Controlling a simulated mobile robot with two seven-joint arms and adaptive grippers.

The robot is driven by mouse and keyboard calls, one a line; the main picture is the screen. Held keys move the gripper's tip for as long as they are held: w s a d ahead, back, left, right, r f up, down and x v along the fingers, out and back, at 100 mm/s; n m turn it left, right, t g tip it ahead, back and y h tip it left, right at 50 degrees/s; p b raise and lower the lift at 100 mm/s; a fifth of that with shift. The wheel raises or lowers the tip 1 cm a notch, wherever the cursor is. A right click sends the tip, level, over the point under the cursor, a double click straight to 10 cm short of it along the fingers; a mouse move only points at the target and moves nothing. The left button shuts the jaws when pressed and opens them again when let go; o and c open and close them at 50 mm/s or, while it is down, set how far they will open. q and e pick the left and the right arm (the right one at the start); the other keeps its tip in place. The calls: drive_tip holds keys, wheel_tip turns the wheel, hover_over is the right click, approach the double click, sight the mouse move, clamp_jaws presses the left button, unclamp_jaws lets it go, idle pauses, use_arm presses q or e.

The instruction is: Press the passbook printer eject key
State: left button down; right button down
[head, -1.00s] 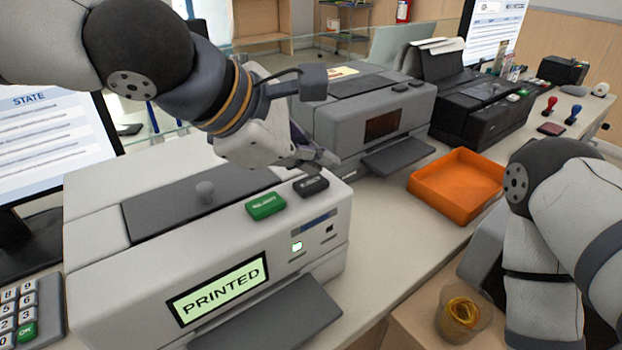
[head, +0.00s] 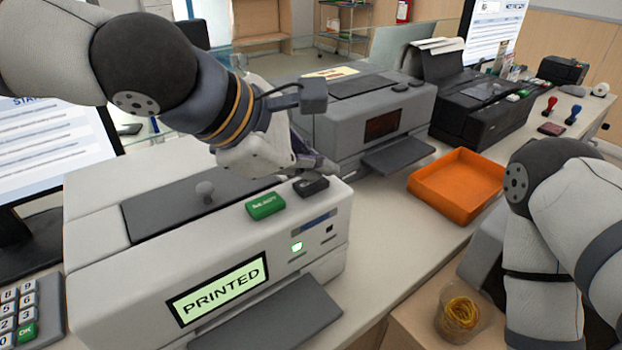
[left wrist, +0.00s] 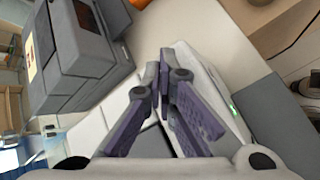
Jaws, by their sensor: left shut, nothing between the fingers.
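The passbook printer (head: 150,268) is a light grey box at the front left, with a green-lit screen reading PRINTED (head: 218,290). On its top right edge are a green key (head: 265,205) and a dark key (head: 311,185); I cannot read the dark key's label. My left gripper (head: 328,168) points down just above and behind the dark key; I cannot tell whether it touches. In the left wrist view its fingers (left wrist: 164,75) are closed together, with nothing between them, over the printer's edge (left wrist: 205,65). Both keys are hidden there. My right gripper is out of view.
A second grey machine (head: 355,115) stands behind, close to my left gripper. A black printer (head: 485,105) and an orange tray (head: 458,186) are to the right. A cup of rubber bands (head: 462,312) is at the front. A keypad (head: 30,312) is at far left.

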sight(314, 185)
use_arm(q)
drive_tip(key=shift+f, duration=0.35)
idle(0.3)
drive_tip(key=shift+r, duration=3.45)
